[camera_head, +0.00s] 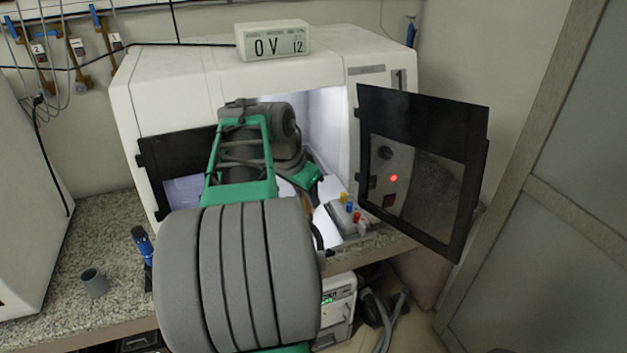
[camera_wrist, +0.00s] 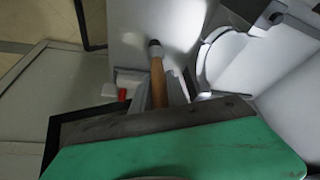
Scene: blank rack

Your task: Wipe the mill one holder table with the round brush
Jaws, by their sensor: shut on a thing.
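Mill one (camera_head: 180,80) is the white machine marked 1, with its dark-framed door (camera_head: 425,165) swung open to the right. My arm reaches into its lit chamber and hides my gripper in the head view. In the wrist view my gripper (camera_wrist: 159,92) is shut on the round brush (camera_wrist: 157,72), with its wooden handle between the fingers. The brush's dark end points away from the gripper, near a pale chamber surface; contact cannot be told. A pale curved holder (camera_wrist: 207,62), apparently the holder table, lies right of the brush, apart from it in the picture.
A small block with coloured buttons (camera_head: 348,219) sits at the chamber's front right, close to my arm. A display box (camera_head: 272,40) stands on the mill.

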